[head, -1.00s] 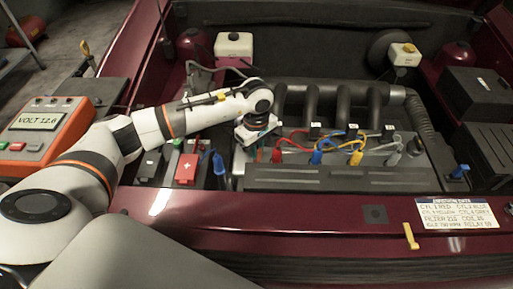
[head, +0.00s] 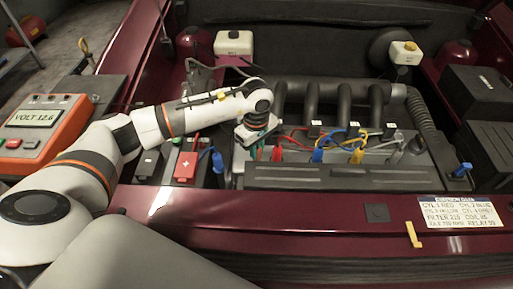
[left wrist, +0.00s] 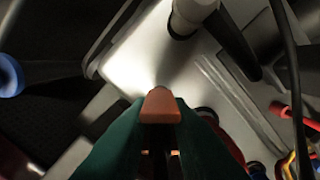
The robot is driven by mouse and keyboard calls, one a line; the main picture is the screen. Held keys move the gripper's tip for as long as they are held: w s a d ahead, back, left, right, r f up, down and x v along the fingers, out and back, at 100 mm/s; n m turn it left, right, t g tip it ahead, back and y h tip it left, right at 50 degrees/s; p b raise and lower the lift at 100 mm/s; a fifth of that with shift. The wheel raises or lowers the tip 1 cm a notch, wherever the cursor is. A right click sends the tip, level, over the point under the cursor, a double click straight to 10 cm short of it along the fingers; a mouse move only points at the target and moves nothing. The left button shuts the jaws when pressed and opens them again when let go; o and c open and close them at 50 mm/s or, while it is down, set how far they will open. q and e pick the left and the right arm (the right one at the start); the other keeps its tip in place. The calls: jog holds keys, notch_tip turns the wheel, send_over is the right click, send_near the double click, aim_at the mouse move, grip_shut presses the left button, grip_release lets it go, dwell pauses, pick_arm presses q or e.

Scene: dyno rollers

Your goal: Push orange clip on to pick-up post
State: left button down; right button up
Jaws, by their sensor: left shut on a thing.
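My left gripper (head: 256,150) reaches down over the engine, just left of the red plug lead in the head view. In the left wrist view its green fingers (left wrist: 158,150) are shut on the orange clip (left wrist: 160,106), whose end sticks out between them. The clip is hidden in the head view. A pale, round post-like part (left wrist: 194,12) stands on a light metal surface at the top of the wrist view, apart from the clip. I cannot tell whether it is the pick-up post. My right gripper is not in view.
Red (head: 277,154), blue (head: 317,156) and yellow (head: 357,155) plug leads stand right of the gripper. A red-topped battery (head: 187,166) and a blue clip (head: 218,162) are to its left. An orange voltmeter (head: 45,125) stands at the far left.

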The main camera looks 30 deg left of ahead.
pick_arm(q)
jog(key=shift+f, duration=0.15)
jog(key=c, duration=1.3)
grip_release()
jog(key=shift+o, duration=0.2)
